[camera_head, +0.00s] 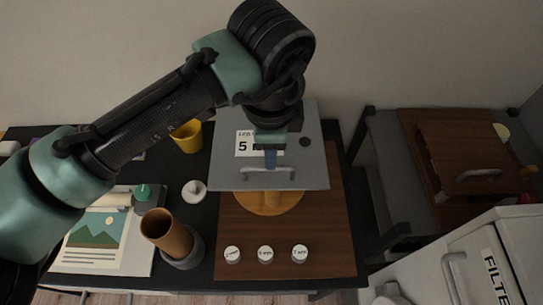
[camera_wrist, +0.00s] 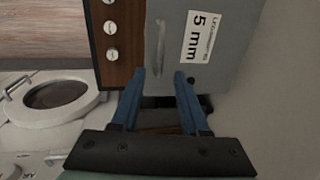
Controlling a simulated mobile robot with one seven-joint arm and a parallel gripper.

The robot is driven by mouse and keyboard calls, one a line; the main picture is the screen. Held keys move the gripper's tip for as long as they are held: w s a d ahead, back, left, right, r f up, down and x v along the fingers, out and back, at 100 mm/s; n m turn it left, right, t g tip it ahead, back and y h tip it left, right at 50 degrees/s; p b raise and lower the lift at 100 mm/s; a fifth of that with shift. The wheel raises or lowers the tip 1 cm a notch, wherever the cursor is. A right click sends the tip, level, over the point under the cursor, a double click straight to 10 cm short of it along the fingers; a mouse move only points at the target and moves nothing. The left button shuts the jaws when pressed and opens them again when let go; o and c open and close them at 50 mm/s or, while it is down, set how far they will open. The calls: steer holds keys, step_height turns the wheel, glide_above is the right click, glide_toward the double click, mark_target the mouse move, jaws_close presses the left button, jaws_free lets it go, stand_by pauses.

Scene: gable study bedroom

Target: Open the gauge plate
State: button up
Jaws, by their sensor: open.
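The gauge plate (camera_head: 225,170) is a flat grey plate with a white "5 mm" label. It lies over the back part of a brown wooden board (camera_head: 325,235) and partly hides a round orange-brown wooden piece (camera_head: 268,205). A pale bar handle (camera_head: 283,173) runs along its front edge. My gripper (camera_head: 270,160) is in front of the plate's middle, close to the handle, and covers part of the label. In the wrist view the blue fingers of my gripper (camera_wrist: 160,74) are apart with nothing between them; the handle (camera_wrist: 158,45) lies just beyond the tips.
Three white round buttons (camera_head: 265,254) line the board's front. A brown cylinder (camera_head: 166,233) in a dark holder, a white ring (camera_head: 194,190), a yellow cup (camera_head: 187,135) and a picture sheet (camera_head: 95,240) stand left. A white cabinet (camera_head: 480,260) stands right.

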steer(key=f, duration=0.2)
steer(key=w+f, duration=0.1)
steer(key=f, duration=0.5)
steer(key=shift+w+p, duration=0.3)
steer(key=shift+p, duration=0.1)
steer(key=shift+c, duration=0.2)
jaws_close()
stand_by(0.7)
